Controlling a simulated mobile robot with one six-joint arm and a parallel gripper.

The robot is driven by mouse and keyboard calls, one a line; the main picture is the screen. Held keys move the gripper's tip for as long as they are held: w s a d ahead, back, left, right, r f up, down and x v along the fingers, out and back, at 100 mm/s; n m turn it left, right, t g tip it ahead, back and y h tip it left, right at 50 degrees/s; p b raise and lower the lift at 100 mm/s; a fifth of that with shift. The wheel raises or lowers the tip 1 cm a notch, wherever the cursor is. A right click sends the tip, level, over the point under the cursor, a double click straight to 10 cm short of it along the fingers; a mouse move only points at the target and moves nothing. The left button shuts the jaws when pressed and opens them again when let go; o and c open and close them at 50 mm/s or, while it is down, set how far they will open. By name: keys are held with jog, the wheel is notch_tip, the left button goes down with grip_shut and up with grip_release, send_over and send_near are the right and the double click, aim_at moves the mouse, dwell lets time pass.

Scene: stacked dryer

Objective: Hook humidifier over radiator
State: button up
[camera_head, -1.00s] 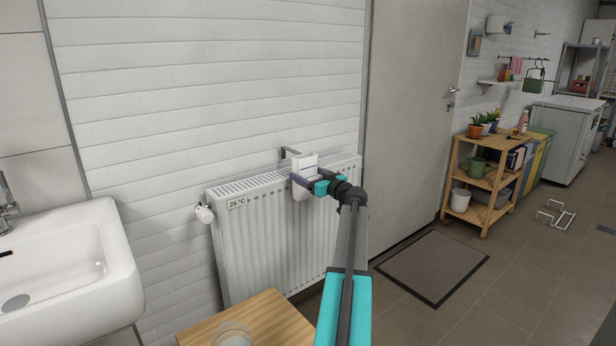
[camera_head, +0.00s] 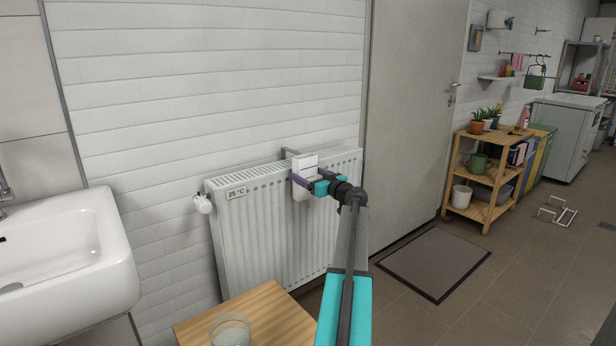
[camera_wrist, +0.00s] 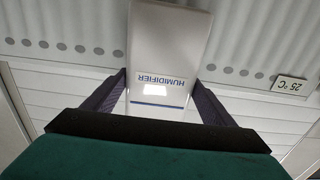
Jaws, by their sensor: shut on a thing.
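The humidifier (camera_head: 304,166) is a slim white box with a grey metal hook at its top. It is upright at the front of the white ribbed radiator (camera_head: 262,238), by its top edge. The hook reaches back above the radiator's top. I cannot tell whether it rests on the radiator. My gripper (camera_head: 303,183) is shut on the humidifier, with a dark finger on each side. In the wrist view, the fingers (camera_wrist: 160,98) flank the humidifier (camera_wrist: 165,45), whose label reads upside down. The radiator's ribs (camera_wrist: 60,20) show behind it.
A white sink (camera_head: 95,240) stands at left. A wooden stool (camera_head: 270,315) with a glass (camera_head: 230,328) is in front of the radiator. A valve (camera_head: 202,204) sticks out at the radiator's left end. A door (camera_head: 415,110) and a floor mat (camera_head: 433,265) are at right.

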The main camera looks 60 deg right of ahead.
jog(key=shift+f+b, duration=2.05)
jog(key=shift+b, duration=0.05)
jog(key=o, duration=1.5)
jog(key=shift+o, duration=0.8)
jog(key=shift+f, duration=0.2)
jog(key=shift+s+a, duration=0.1)
jog(key=p+v, duration=0.1)
jog(key=v, duration=1.2)
jog(key=shift+s+p, duration=0.3)
jog(key=shift+p, duration=0.1)
jog(key=shift+r, duration=0.15)
